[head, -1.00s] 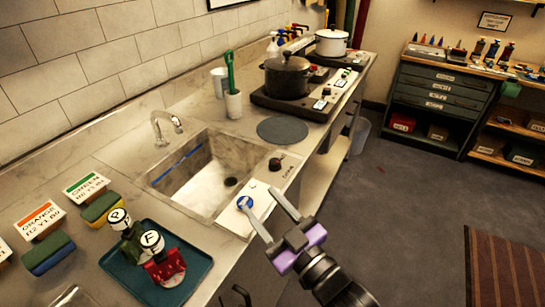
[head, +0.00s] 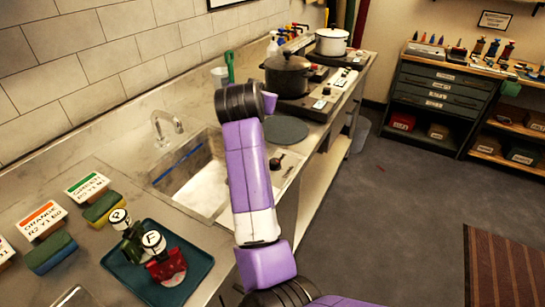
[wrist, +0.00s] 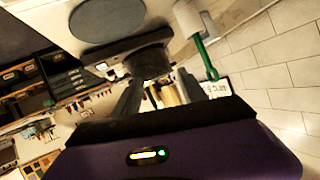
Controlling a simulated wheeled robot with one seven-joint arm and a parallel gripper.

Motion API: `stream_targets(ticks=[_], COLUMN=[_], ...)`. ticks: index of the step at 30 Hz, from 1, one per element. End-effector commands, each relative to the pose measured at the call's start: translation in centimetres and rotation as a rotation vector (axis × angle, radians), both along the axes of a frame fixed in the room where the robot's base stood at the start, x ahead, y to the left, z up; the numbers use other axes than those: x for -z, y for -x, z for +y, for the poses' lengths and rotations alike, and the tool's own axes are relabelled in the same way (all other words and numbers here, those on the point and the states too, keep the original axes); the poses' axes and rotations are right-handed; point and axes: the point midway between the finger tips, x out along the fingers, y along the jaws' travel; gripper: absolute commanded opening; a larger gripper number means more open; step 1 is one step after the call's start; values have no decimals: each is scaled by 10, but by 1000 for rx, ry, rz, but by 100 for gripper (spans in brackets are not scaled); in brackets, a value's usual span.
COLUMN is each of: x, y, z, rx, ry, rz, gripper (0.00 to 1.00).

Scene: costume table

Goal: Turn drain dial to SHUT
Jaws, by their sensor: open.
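A dark round knob (head: 275,163) sits on the counter at the right front of the sink (head: 200,190). Small lettering beside it is too small to read, so I cannot tell its setting. My raised arm stands just left of the knob and hides the white plate with a blue disc at the sink's front edge. I cannot make out my gripper's fingers in the head view. In the wrist view my gripper (wrist: 172,95) is open with nothing between its fingers. It faces along the counter, and the knob does not show there.
A grey round mat (head: 284,131) lies right of the sink, with a dark pot (head: 287,77) on the stove behind it. A blue tray (head: 195,280) holds green and red lettered pieces. A green brush (wrist: 205,60) stands near the wall.

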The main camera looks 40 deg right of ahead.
Motion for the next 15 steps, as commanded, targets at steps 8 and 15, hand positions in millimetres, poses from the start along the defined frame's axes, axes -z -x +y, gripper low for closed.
stream_targets(ticks=[8, 15], x=[10, 56], y=[19, 74], z=[19, 47], rx=[265, 515], ry=[-411, -608], rz=[191, 405], gripper=[49, 49])
